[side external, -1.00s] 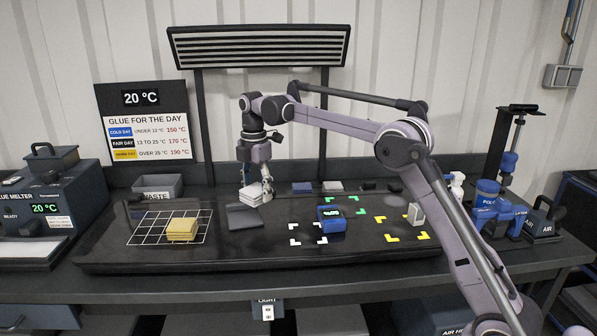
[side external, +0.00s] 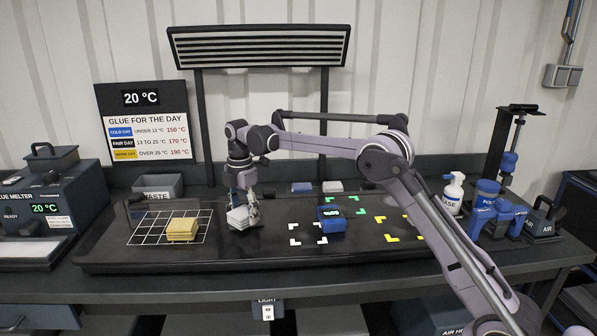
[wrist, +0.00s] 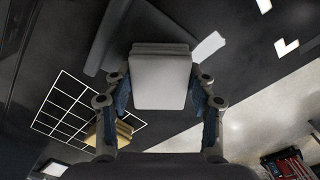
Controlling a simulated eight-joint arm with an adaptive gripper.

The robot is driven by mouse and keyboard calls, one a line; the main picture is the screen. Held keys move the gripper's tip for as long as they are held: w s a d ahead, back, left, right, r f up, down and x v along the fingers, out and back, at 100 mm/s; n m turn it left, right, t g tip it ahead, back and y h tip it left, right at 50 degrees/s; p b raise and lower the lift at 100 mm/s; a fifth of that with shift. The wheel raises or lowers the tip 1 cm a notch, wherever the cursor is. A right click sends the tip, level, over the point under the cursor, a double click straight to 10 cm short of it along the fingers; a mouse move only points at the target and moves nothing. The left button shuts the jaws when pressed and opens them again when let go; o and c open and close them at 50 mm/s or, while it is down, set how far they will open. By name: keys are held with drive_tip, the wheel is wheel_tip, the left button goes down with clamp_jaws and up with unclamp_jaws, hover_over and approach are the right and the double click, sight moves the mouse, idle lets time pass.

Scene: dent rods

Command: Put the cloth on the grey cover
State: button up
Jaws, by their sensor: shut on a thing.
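A white folded cloth (side external: 238,217) is between the fingers of my gripper (side external: 246,216), left of the middle of the bench. In the wrist view the cloth (wrist: 160,82) fills the gap between the two fingers, its layered edge toward the top of the picture. My gripper is shut on it. The grey cover is mostly hidden in the side view by the cloth and the fingers. In the wrist view a dark grey flat piece (wrist: 145,28) shows beyond the cloth and looks like the cover. I cannot tell whether the cloth touches it.
A stack of yellow cloths (side external: 182,229) sits on the white grid (side external: 142,229) to the left. A blue device (side external: 331,219) stands to the right, among white, green and yellow corner marks. A waste bin (side external: 158,186) is behind the grid.

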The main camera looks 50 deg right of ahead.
sight(244, 210)
drive_tip(key=shift+f, duration=0.15)
drive_tip(key=o, duration=0.9)
drive_tip(key=shift+c, duration=0.2)
wheel_tip(244, 210, up, 11)
drive_tip(key=s+a+r+m+t, duration=0.1)
drive_tip(key=s+r+m+t, duration=0.1)
drive_tip(key=s+r+m, duration=0.4)
drive_tip(key=s+f+m+t, duration=0.1)
drive_tip(key=s+f+m, duration=0.3)
drive_tip(key=s, duration=0.4)
drive_tip(key=s+a+f+m+t, duration=0.1)
drive_tip(key=s+f+m, duration=0.3)
drive_tip(key=s, duration=0.5)
drive_tip(key=s+a+f+m+t, duration=0.1)
drive_tip(key=s+f+m+t, duration=0.2)
drive_tip(key=s, duration=0.6)
wheel_tip(244, 210, down, 2)
drive_tip(key=shift+a+f+m, duration=0.1)
drive_tip(key=shift+a+m, duration=0.1)
drive_tip(key=shift+m, duration=0.3)
